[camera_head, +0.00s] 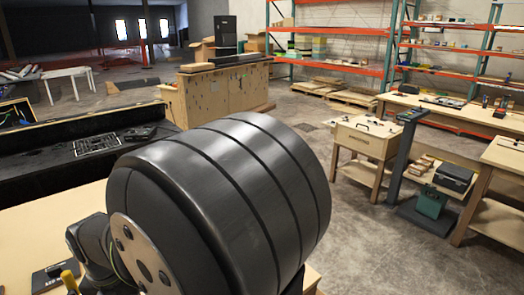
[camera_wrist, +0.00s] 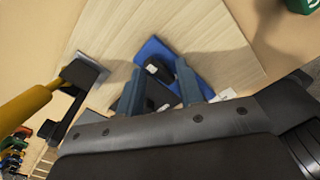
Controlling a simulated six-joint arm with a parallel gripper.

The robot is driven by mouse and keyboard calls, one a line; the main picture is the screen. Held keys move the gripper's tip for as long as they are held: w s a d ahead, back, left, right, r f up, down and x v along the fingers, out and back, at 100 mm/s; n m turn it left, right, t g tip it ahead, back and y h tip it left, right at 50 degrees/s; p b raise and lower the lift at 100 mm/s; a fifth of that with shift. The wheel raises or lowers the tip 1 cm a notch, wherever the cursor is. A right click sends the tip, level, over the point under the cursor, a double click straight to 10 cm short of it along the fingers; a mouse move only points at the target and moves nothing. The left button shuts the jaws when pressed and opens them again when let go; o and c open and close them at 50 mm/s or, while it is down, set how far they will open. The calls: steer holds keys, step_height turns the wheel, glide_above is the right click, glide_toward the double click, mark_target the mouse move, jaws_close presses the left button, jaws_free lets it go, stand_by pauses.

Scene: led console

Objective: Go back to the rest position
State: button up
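My gripper (camera_wrist: 160,84) shows in the wrist view with its two grey-blue fingers apart. Nothing is clearly held between them. Beyond the fingertips, a dark block (camera_wrist: 157,69) and a flat blue piece (camera_wrist: 150,50) lie on a pale wooden surface (camera_wrist: 200,30). The lower part of these things is hidden behind the fingers. In the head view, a large dark rounded arm part of mine fills the middle and hides much of the near table. The gripper does not show there. I cannot make out an LED console clearly.
In the head view, a dark bench (camera_head: 60,160) lies left, a wooden cabinet (camera_head: 225,95) behind, and workbenches to the right. The concrete floor between is open.

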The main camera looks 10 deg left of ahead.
steer(key=m, duration=0.6)
steer(key=shift+m, duration=2.5)
steer(key=shift+o, duration=1.1)
